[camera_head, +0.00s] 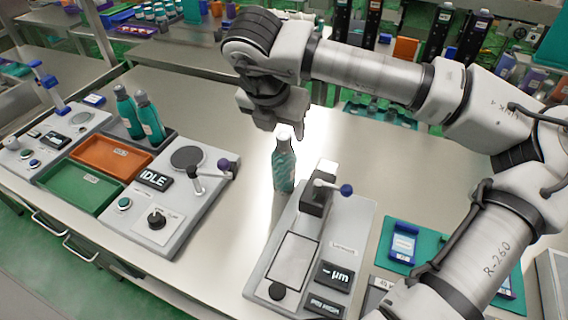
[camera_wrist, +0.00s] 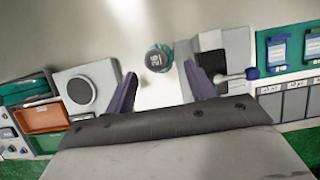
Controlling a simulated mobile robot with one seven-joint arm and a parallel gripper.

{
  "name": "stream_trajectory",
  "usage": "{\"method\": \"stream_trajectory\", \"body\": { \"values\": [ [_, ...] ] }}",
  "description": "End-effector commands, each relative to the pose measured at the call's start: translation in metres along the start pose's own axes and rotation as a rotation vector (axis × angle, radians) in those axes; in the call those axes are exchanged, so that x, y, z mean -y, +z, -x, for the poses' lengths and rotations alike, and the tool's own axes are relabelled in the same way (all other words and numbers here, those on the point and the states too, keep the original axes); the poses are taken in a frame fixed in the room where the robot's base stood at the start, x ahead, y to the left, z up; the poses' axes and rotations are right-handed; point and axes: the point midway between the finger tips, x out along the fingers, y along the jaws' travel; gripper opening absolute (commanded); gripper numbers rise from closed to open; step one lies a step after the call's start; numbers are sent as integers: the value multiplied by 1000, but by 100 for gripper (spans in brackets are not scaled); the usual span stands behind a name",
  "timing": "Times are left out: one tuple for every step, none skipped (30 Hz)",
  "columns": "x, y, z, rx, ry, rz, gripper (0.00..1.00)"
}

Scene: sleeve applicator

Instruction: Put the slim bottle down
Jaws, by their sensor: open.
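The slim teal bottle (camera_head: 283,168) with a pale cap stands upright on the bench, between the two grey devices. In the wrist view, the bottle (camera_wrist: 158,58) shows from above as a round top with a label, just beyond the gap between my fingers. My gripper (camera_head: 290,125) is above and close to the bottle in the head view. Its dark purple fingers (camera_wrist: 162,84) are spread apart with nothing between them. I cannot tell the exact gap between the fingers and the cap.
A grey device with an IDLE display (camera_head: 153,178) stands left, beside orange (camera_head: 110,157) and green (camera_head: 78,188) trays. A measuring device with a blue-knobbed lever (camera_head: 333,188) stands close right of the slim bottle. Bench behind is clear.

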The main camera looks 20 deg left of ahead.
Motion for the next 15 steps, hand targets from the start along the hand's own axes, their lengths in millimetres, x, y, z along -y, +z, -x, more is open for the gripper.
{"method": "stream_trajectory", "body": {
  "values": [
    [0,0,-2,-1,0,1,55],
    [0,0,-3,-1,0,1,55],
    [-1,1,-6,-1,0,1,55],
    [-2,2,-9,-3,0,1,55],
    [-2,2,-13,-4,-1,1,55],
    [-3,3,-18,-5,0,1,55],
    [-4,4,-22,-5,0,0,55],
    [-5,4,-27,-5,0,1,55],
    [-5,4,-34,-5,0,0,55],
    [-5,4,-39,-4,0,0,55],
    [-5,4,-43,-4,0,0,55],
    [-5,4,-47,-3,1,1,55],
    [-5,4,-49,-2,2,1,55],
    [-5,4,-51,-2,2,1,55],
    [-5,4,-53,-2,2,2,55]
  ]
}}
